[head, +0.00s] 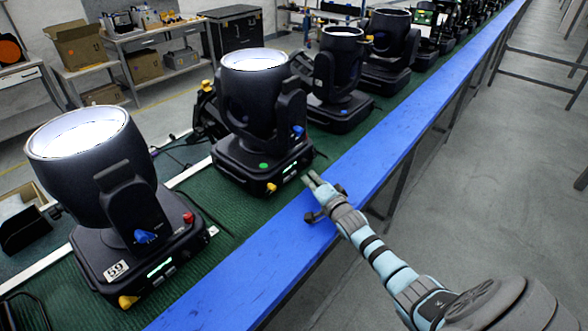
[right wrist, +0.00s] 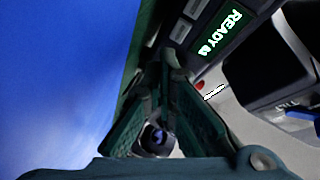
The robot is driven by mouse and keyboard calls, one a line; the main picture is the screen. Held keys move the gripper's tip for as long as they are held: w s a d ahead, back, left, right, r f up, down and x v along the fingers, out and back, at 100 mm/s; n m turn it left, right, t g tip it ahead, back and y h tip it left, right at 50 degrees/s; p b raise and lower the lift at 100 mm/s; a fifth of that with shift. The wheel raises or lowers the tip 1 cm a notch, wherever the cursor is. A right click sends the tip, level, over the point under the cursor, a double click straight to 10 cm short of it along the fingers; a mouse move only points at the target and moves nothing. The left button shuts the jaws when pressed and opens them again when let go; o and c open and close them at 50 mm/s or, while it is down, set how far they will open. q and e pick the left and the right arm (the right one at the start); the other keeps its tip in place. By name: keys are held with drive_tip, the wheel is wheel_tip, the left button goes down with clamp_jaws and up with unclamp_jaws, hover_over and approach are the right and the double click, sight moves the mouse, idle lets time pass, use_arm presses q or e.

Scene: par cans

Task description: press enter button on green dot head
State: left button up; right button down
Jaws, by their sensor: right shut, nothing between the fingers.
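The head with the green dot is a black moving light (head: 235,110) standing on the green belt, its lens glowing white. The green dot (head: 263,165) sits on its base, left of a small lit display (head: 290,170). In the right wrist view the display (right wrist: 230,30) reads READY, with grey buttons (right wrist: 180,31) beside it. I cannot read any label on the buttons. My right gripper (head: 311,178) is shut and empty, in front of the base's right corner. In the wrist view its fingertips (right wrist: 168,62) are close below the buttons; contact cannot be told. My left gripper is not in view.
Another head (head: 95,170) with label 59 stands nearer at the left. More heads, including one (head: 338,70) behind, line the green belt (head: 215,215). A blue rail (head: 400,140) runs along its edge under my right arm.

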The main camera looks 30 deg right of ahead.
drive_tip(key=shift+s+d+f+b, duration=0.1)
drive_tip(key=shift+s+d+b, duration=0.1)
drive_tip(key=shift+s+b, duration=0.4)
drive_tip(key=shift+s+d+f+b, duration=0.15)
drive_tip(key=shift+s+b, duration=0.25)
drive_tip(key=shift+s, duration=0.25)
drive_tip(key=shift+s+r, duration=0.1)
drive_tip(key=shift+s, duration=0.15)
drive_tip(key=shift+d+r, duration=0.1)
drive_tip(key=shift+r, duration=0.05)
